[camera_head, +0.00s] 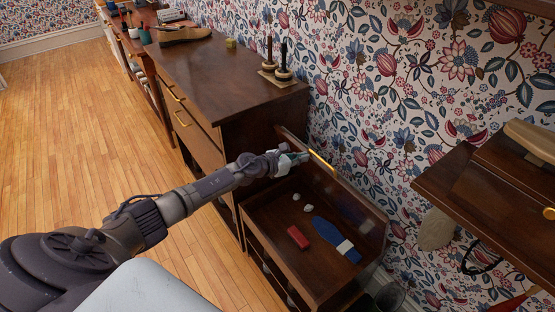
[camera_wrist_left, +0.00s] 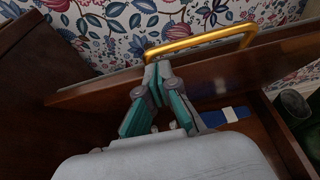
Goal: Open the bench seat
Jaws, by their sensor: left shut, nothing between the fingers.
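The bench (camera_head: 258,222) is a dark wood box beside the cabinet, and its inside shows from above. Its seat lid (camera_head: 362,208) stands raised at the wall side, steeply tilted. A brass handle (camera_head: 322,161) is on the lid's upper edge; it also shows in the left wrist view (camera_wrist_left: 200,42). My left gripper (camera_head: 303,157) is shut and empty at the lid's inner face, close to the handle but not around it. In the left wrist view its fingertips (camera_wrist_left: 157,70) meet in front of the lid (camera_wrist_left: 215,77); I cannot tell whether they touch it. My right gripper is out of view.
Inside the bench lie a red block (camera_head: 298,237), a blue item with a white band (camera_head: 335,240) and small white pieces (camera_head: 308,208). A dark cabinet (camera_head: 225,70) holds candlesticks (camera_head: 283,62). A wall shelf (camera_head: 480,195) juts out at right. The wood floor (camera_head: 70,140) is clear.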

